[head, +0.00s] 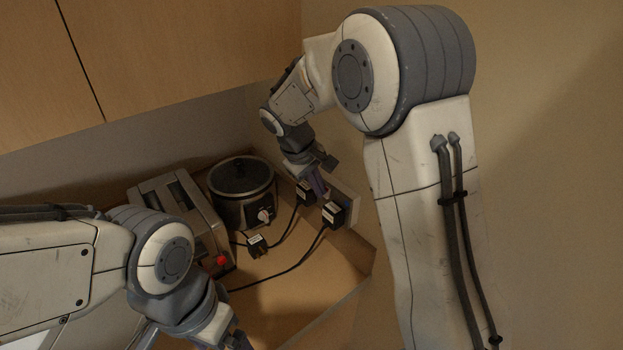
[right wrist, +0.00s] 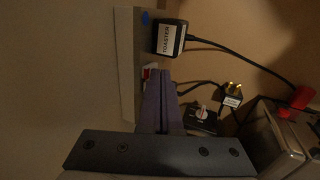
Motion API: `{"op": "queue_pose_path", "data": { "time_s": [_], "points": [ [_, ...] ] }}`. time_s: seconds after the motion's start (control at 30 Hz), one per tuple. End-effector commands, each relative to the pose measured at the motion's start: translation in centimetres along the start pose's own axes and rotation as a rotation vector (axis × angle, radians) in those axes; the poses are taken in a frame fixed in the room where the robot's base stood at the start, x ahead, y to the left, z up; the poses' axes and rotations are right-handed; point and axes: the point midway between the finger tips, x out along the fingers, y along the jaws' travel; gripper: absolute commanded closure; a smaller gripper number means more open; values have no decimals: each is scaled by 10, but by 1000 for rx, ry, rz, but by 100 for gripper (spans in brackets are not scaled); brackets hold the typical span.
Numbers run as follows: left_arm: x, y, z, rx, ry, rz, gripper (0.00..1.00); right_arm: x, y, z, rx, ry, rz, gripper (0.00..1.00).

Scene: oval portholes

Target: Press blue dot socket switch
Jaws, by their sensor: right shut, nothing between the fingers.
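The socket plate (head: 347,198) is on the wall beside the counter; it shows edge-on in the right wrist view (right wrist: 126,62). A blue dot (right wrist: 146,18) is on it, near the black plug labelled TOASTER (right wrist: 169,37), which also shows in the head view (head: 333,214). A small red and white patch (right wrist: 147,73) shows on the plate by my fingertips; I cannot tell whether it is a switch. My right gripper (head: 319,184) is shut and empty, its purple fingers (right wrist: 160,88) close to the plate. Contact is unclear. My left gripper (head: 232,341) is partly cut off.
Another plug (head: 304,193) is at the plate. A loose plug (head: 257,246) lies on the counter with its cable. A slow cooker (head: 242,190) and a toaster (head: 176,205) with a red lever (head: 221,261) stand left of the sockets. Cables cross the counter.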

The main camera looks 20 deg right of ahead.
Motion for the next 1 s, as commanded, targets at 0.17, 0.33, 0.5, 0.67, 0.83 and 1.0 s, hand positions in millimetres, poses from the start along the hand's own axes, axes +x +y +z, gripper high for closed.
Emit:
{"op": "queue_pose_path", "data": {
  "time_s": [0.17,0.33,0.5,0.67,0.83,1.0],
  "points": [
    [-3,0,0,0,0,0,9,-14,-19,0,3,0,0,100],
    [6,0,0,0,0,0,9,-47,-23,-1,12,6,1,100],
    [12,-1,1,1,0,0,9,-83,-21,0,11,3,1,100],
    [14,-1,1,1,0,0,9,-106,-20,0,11,0,0,100],
    [15,-1,1,1,0,0,9,-115,-19,1,10,-2,0,100],
    [14,-1,1,1,0,0,9,-116,-19,1,10,-3,0,100]
  ]
}}
